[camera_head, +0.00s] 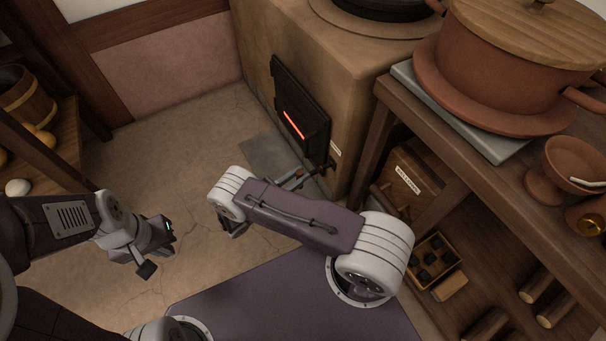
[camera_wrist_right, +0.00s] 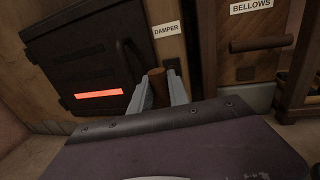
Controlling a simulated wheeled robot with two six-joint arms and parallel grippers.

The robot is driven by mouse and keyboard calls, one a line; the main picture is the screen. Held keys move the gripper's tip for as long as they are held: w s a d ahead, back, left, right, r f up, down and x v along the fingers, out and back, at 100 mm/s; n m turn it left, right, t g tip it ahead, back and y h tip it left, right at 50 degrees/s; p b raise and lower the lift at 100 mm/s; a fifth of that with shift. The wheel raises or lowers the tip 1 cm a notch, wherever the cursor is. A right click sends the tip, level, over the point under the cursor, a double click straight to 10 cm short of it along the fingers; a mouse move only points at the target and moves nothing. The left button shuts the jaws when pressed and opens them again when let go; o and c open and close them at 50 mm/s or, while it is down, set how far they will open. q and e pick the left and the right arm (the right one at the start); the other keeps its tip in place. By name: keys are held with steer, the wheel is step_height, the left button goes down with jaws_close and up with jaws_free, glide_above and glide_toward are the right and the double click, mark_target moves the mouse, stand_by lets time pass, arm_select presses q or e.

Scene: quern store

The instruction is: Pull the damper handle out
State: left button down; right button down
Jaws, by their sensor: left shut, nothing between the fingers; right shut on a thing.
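The damper handle (camera_wrist_right: 158,84) is a short brown wooden grip on the stove front, under the white DAMPER label (camera_wrist_right: 166,29) in the right wrist view. My right gripper (camera_wrist_right: 160,92) is shut on it, one grey finger on each side. In the head view, my right gripper (camera_head: 303,177) reaches to the stove's lower front, partly hidden by my forearm, and the handle is hard to make out there. My left gripper (camera_head: 160,248) is shut and empty, over the floor at the left, well away from the stove.
The stove's black door (camera_head: 299,110) with a glowing red slot is beside the damper. A BELLOWS box (camera_head: 403,183) with its own wooden handle (camera_wrist_right: 262,44) is at the right. A wooden shelf unit with a large clay pot (camera_head: 520,60) stands at the right. Floor (camera_head: 190,130) at left is clear.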

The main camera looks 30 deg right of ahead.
steer(key=c, duration=1.3)
jaws_free()
steer(key=shift+a, duration=0.15)
steer(key=shift+o, duration=0.2)
steer(key=shift+a, duration=0.2)
steer(key=p+v, duration=0.1)
steer(key=v, duration=0.7)
steer(key=shift+a+p, duration=0.3)
steer(key=shift+s, duration=0.15)
